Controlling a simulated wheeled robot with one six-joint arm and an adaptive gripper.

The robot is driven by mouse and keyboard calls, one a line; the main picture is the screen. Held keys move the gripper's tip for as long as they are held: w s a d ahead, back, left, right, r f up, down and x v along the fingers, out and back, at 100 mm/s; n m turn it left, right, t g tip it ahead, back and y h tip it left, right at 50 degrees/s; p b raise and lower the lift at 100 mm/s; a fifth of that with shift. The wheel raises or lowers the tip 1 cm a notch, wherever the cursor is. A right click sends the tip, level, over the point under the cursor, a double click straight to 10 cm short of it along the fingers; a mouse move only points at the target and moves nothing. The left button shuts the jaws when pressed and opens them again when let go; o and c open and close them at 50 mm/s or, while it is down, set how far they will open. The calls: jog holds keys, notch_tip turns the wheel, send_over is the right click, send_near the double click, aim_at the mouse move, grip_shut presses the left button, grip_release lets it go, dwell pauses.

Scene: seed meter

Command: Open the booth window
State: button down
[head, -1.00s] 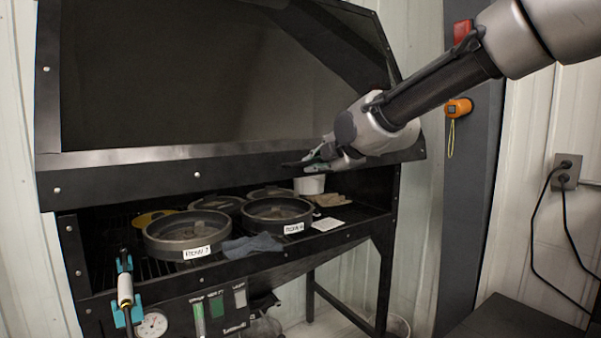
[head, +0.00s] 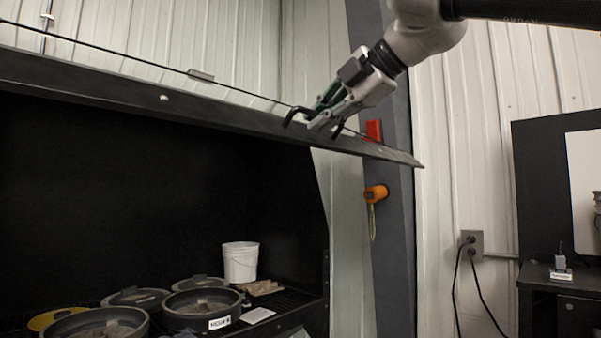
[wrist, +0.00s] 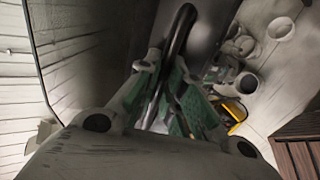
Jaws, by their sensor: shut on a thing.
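The booth window (head: 215,113) is swung up in the head view, its dark lower frame edge running across the upper part of the picture. The booth below it stands open. My gripper (head: 318,118) is at the right part of that edge, shut on the window's black curved handle (head: 293,114). In the wrist view the dark handle bar (wrist: 176,45) passes between the green finger pads of my gripper (wrist: 168,100). The pads hide part of the bar.
Inside the booth are several round dark pans (head: 201,306), a white bucket (head: 240,262) and a white card (head: 257,316). An orange device (head: 376,193) and a red box (head: 374,130) are on the grey post to the right. A wall outlet (head: 472,243) has black cords.

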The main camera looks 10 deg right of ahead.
jog(key=s+d+r, duration=0.1)
jog(key=s+r, duration=0.1)
jog(key=r, duration=0.5)
jog(key=s+d+r, duration=0.1)
jog(key=r, duration=0.6)
jog(key=shift+s+d, duration=0.25)
jog(key=shift+s, duration=0.1)
jog(key=c, duration=1.5)
grip_release()
jog(key=shift+s+d+r, duration=0.1)
jog(key=shift+s, duration=0.05)
jog(key=v, duration=0.7)
jog(key=shift+s+r, duration=0.1)
jog(key=shift+s+d, duration=0.1)
